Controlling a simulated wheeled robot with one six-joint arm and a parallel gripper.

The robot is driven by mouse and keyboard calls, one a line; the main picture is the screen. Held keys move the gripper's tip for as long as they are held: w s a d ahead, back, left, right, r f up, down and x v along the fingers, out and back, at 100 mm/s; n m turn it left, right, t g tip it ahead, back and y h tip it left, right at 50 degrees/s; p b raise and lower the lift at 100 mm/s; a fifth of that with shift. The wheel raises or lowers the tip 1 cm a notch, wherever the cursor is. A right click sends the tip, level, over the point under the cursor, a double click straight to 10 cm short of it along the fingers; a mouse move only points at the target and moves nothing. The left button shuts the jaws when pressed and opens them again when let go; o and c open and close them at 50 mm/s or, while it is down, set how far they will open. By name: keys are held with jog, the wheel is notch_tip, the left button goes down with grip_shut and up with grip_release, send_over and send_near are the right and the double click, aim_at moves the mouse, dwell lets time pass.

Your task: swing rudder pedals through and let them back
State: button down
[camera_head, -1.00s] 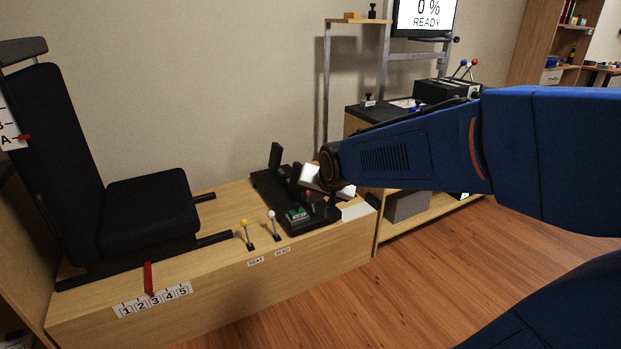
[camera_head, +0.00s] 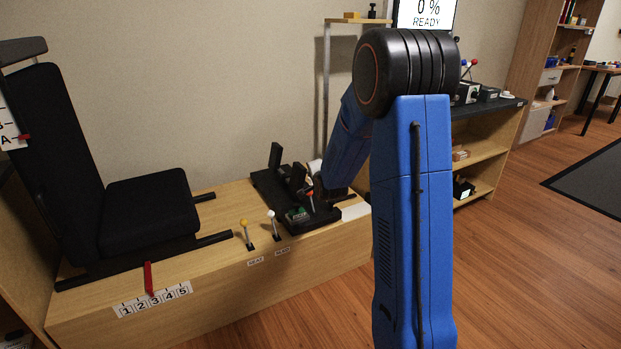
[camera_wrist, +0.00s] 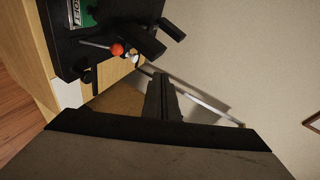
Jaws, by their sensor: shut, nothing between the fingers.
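The black rudder pedal unit (camera_head: 268,187) sits at the right end of the wooden platform. One black pedal (camera_head: 276,156) stands upright at its far side. A second pedal (camera_head: 297,178) stands nearer my arm. In the wrist view, the red-orange knob (camera_wrist: 116,49) and black pedal blocks (camera_wrist: 138,39) lie at the top. My gripper (camera_wrist: 160,82) is shut and empty, apart from the pedals, beside the unit. In the head view my arm hides the fingers.
A black seat (camera_head: 150,210) stands on the platform (camera_head: 215,278) at left. A screen (camera_head: 426,14) reads "0 % READY". A shelf unit (camera_head: 480,160) stands behind my arm.

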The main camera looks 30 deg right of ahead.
jog(key=w+d+f+m+t+h, duration=0.25)
jog(key=w+d+f+m, duration=0.45)
jog(key=f, duration=0.4)
jog(key=d+x, duration=0.1)
jog(key=x, duration=0.9)
jog(key=shift+n+y, duration=0.35)
jog(key=shift+n, duration=0.05)
jog(key=shift+s+a+r, duration=0.1)
jog(key=shift+a+r, duration=0.05)
jog(key=shift+a, duration=0.5)
jog(key=shift+s+a+r, duration=0.1)
jog(key=shift+a, duration=0.55)
jog(key=shift+s+a+r, duration=0.15)
jog(key=shift+a, duration=0.55)
